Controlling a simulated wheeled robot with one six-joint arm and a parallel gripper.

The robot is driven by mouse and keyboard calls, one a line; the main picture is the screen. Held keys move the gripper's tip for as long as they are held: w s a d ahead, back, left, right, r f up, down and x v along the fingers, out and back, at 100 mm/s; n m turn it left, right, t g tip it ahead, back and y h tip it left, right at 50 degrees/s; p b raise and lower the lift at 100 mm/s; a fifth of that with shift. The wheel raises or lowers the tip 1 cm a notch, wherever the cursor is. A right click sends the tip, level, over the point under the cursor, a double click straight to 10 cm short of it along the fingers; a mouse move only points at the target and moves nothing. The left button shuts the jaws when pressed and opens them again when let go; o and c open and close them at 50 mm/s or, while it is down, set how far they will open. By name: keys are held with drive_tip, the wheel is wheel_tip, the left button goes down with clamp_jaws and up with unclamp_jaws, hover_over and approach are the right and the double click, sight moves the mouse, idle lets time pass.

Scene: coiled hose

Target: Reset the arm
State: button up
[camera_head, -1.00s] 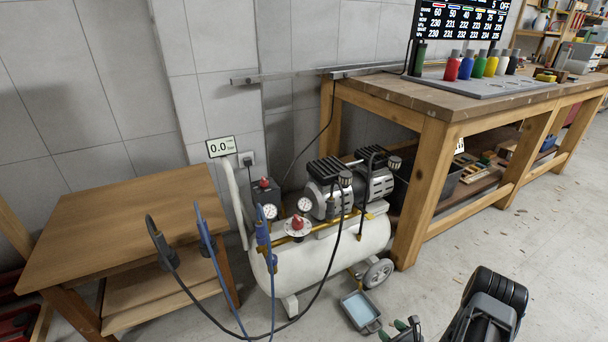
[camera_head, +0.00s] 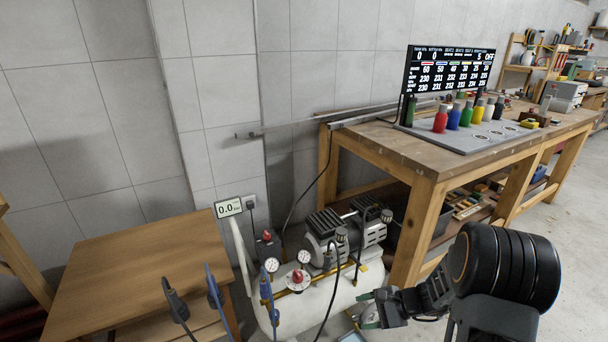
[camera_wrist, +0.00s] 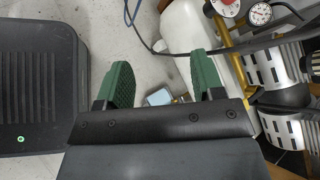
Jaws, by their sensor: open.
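My gripper (camera_head: 369,308) is at the lower middle of the head view, in front of the right end of the white compressor tank (camera_head: 318,310). In the wrist view its two green fingers (camera_wrist: 160,85) stand wide apart with nothing between them. My dark arm reaches in from the lower right of the head view. The coiled hose itself I cannot make out; blue and black lines with connectors (camera_head: 214,292) hang by the small wooden table.
The compressor's motor (camera_head: 325,240) and gauges are close to my gripper. The small wooden table (camera_head: 140,262) stands at left. A long workbench (camera_head: 400,143) with coloured bottles (camera_head: 440,120) and a display (camera_head: 447,72) is at right. A blue tray (camera_wrist: 159,97) lies on the floor below.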

drive_tip(key=s+r+n+h+p, duration=0.3)
drive_tip(key=r+p, duration=0.3)
drive_tip(key=r, duration=0.7)
drive_tip(key=s+r+n+h+p, duration=0.4)
drive_tip(key=s+r+n+p, duration=0.1)
drive_tip(key=r, duration=0.8)
drive_tip(key=s+r+n+t+h+p, duration=0.1)
drive_tip(key=s+r+n+h+p, duration=0.2)
drive_tip(key=r, duration=0.9)
drive_tip(key=shift+s+a+r+n+h+p, duration=0.3)
drive_tip(key=shift+s+n+p, duration=0.4)
drive_tip(key=shift+n+p, duration=1.4)
drive_tip(key=shift+d+r+m+p, duration=0.1)
drive_tip(key=shift+m+p, duration=0.25)
drive_tip(key=shift+m, duration=0.15)
drive_tip(key=shift+c, duration=0.2)
